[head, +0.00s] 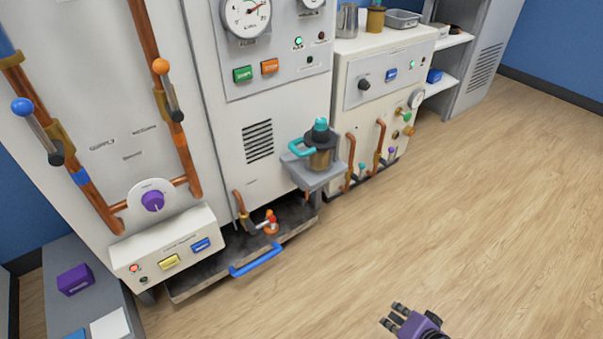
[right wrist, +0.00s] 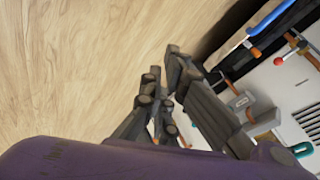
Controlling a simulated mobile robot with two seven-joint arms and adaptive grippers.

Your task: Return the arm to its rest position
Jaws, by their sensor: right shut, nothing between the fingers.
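My right gripper (head: 394,318) is at the bottom of the head view, above the wood floor and well apart from the machine. Its purple wrist and dark fingers show there. In the right wrist view its dark fingers (right wrist: 163,85) are closed with nothing held between them. My left gripper is not in view.
The white machine (head: 100,100) fills the left, with a blue-handled drawer (head: 258,260) low in front. A second white cabinet (head: 350,110) stands behind. The wood floor (head: 480,200) at right is clear.

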